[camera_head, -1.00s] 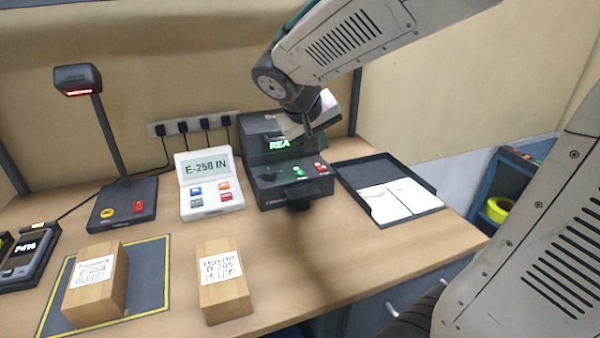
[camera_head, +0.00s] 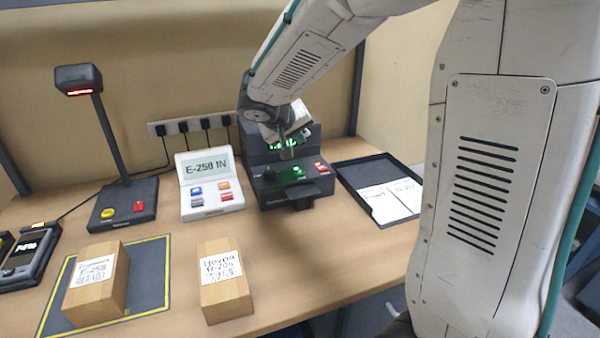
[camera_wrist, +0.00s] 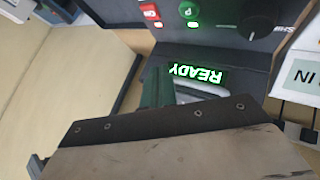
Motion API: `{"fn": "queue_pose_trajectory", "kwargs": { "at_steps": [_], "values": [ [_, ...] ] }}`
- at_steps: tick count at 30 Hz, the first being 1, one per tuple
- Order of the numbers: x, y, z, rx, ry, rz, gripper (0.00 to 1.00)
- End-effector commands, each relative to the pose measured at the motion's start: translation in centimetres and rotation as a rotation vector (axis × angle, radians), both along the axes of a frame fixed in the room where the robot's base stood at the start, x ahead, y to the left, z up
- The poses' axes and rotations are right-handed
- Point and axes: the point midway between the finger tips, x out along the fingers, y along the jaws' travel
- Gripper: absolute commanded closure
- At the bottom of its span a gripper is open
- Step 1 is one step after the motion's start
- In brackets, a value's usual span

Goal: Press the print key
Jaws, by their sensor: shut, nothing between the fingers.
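The label printer (camera_head: 258,158) is a dark box behind the bench's middle, with a lit green READY display, partly hidden by my wrist in the head view. The wrist view shows the display (camera_wrist: 198,75) upside down. Its sloped front panel carries a green key marked P (camera_wrist: 188,10), lit green in the head view (camera_head: 297,170), and a red key (camera_wrist: 149,10) beside it. A black knob (camera_wrist: 262,27) sits on the key's other side. My gripper (camera_head: 288,154) is shut and empty, pointing down above the panel, close to the green key. Contact is not visible.
A label console (camera_head: 212,205) reading E-258 IN stands left of the printer. A black tray (camera_head: 346,182) with white labels lies right. A scanner stand (camera_head: 118,200) is further left.

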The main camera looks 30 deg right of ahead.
Motion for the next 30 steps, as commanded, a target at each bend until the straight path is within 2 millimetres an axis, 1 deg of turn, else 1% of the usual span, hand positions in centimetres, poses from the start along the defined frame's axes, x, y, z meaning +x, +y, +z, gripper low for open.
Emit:
{"fn": "queue_pose_trajectory", "kwargs": {
  "at_steps": [1,6,13,19,30],
  "values": [
    [-0.1,0.0,-0.8,0.0,0.004,0.001,1.0],
    [0.0,0.0,-3.3,0.0,0.005,0.001,1.0],
    [0.0,0.0,-5.9,0.0,0.003,0.001,1.0],
    [0.0,0.0,-6.9,0.0,0.003,0.0,1.0],
    [-0.1,0.0,-6.9,0.0,0.001,0.0,1.0]
  ]
}}
